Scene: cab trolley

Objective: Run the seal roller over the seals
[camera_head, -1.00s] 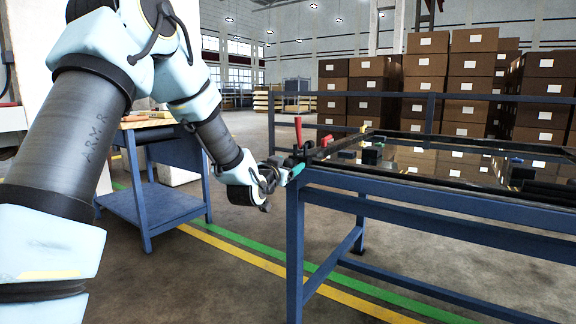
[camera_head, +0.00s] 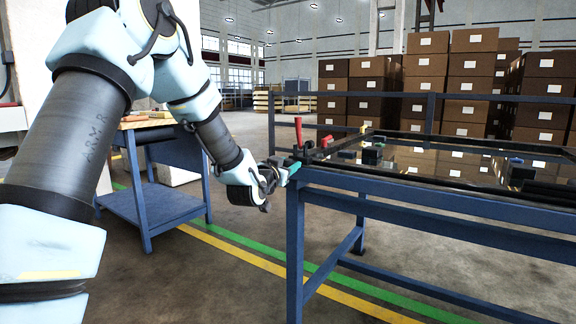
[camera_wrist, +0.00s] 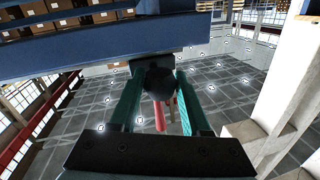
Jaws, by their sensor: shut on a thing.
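My gripper (camera_head: 288,170) is at the near left corner of the blue trolley (camera_head: 400,187), beside its top rail. In the wrist view, the two green fingers of my gripper (camera_wrist: 160,104) are on either side of a dark rounded thing (camera_wrist: 160,82), which looks like the seal roller and is held between them. Its far end is hidden. A dark-framed glass panel (camera_head: 425,166) lies flat on the trolley. The black edging along its frame may be the seals; I cannot tell them apart from the frame.
A red upright handle (camera_head: 298,130) stands at the trolley corner, close to my gripper. Small dark blocks (camera_head: 372,155) lie on the panel. A blue workbench (camera_head: 165,200) stands to the left. Stacked cartons (camera_head: 445,85) stand behind. Floor between bench and trolley is clear.

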